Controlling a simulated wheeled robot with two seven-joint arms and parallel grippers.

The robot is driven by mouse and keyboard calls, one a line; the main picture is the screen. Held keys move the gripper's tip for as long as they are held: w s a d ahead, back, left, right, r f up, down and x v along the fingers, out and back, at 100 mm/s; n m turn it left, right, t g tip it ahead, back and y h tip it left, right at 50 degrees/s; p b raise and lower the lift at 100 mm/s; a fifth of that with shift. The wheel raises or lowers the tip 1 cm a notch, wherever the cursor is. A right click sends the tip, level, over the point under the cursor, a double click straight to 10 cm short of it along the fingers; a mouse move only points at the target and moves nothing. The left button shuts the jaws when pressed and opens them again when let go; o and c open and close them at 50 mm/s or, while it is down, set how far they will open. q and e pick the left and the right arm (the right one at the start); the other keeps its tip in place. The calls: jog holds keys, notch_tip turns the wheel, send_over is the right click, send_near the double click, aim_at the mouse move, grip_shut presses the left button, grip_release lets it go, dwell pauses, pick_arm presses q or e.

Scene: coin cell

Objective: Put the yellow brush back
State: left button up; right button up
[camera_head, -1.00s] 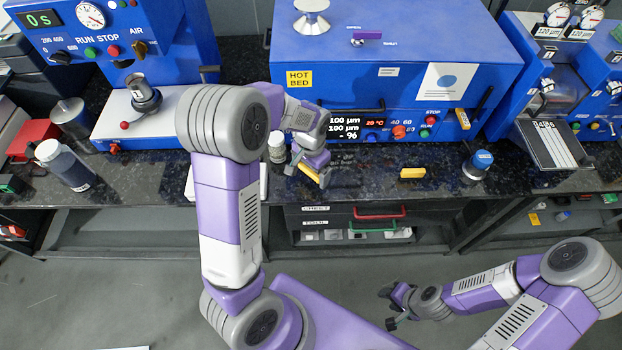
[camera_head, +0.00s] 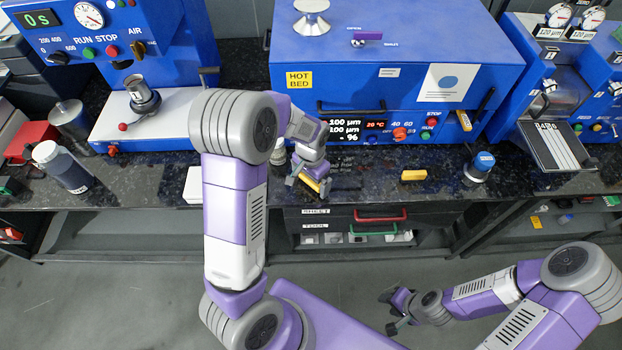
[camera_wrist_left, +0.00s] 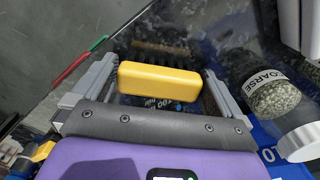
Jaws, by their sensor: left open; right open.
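A yellow block with dark bristles behind it, the brush (camera_wrist_left: 158,82), lies between the spread fingers of my left gripper (camera_wrist_left: 158,74) in the left wrist view. In the head view my left gripper (camera_head: 308,187) is low over the front of the bench, with part of the yellow brush (camera_head: 314,184) showing between its fingers. The jaws are open; I cannot tell whether a finger touches the brush. My right gripper (camera_head: 387,313) is open and empty, in front of the bench over the floor.
A blue-capped jar (camera_head: 480,167) stands further right. The blue hot bed machine (camera_head: 390,85) stands behind. A jar labelled COARSE (camera_wrist_left: 272,92) is close to my left gripper's right finger.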

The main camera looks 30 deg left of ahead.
pick_arm(q)
notch_tip(320, 180, up, 12)
jog(key=p, duration=0.3)
jog(key=shift+r, duration=0.15)
dwell(0.4)
